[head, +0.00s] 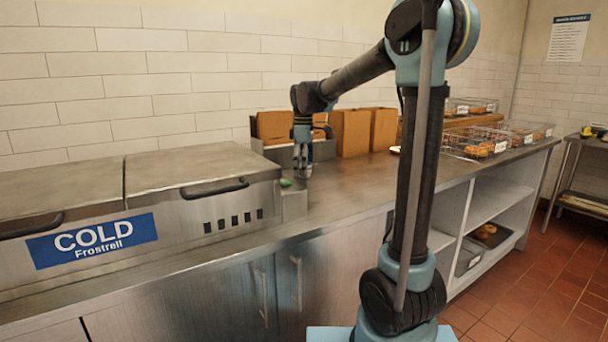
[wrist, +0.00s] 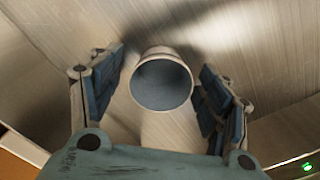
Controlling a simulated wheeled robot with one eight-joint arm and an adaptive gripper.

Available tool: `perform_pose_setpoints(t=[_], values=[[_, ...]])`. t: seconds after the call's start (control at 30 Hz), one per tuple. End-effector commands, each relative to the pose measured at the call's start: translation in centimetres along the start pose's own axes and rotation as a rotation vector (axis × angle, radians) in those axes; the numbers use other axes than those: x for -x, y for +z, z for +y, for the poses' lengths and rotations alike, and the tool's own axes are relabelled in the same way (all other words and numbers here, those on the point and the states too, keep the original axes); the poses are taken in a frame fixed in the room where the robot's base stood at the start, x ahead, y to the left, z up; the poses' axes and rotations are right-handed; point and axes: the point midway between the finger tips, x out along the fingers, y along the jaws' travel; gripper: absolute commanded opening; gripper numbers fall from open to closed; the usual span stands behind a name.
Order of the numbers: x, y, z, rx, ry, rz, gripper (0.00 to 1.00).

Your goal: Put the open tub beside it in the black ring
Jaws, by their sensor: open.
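My gripper (head: 303,167) points down over the steel counter, just right of the cold unit. In the wrist view its two blue-padded fingers stand apart, one on each side of a pale round tub (wrist: 150,54). The tub is open at the top, with a grey-blue inside that looks empty. Gaps show between the tub and both fingers. The tub cannot be made out clearly in the head view. I cannot make out a black ring in either view.
The cold unit (head: 150,215) with handled lids fills the left. A small green thing (head: 286,183) lies by its right end. Brown boxes (head: 351,132) stand behind my gripper. Wire baskets of food (head: 475,144) sit at the right. The counter front (head: 345,192) is clear.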

Motion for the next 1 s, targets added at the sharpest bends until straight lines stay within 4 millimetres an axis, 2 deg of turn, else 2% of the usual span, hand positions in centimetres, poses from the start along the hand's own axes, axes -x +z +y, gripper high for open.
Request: perform_pose_setpoints(t=[0.13,0.33,0.77,0.87,1.0], values=[[0.0,0.0,0.0,0.000,0.000,0.000,0.70],[0.0,0.1,0.1,-0.001,0.000,0.000,0.35],[0.3,0.1,0.1,-0.002,0.000,0.000,0.33],[1.3,0.2,0.1,-0.002,0.000,0.000,0.33],[3.5,0.1,0.1,-0.002,0.000,0.000,0.33]])
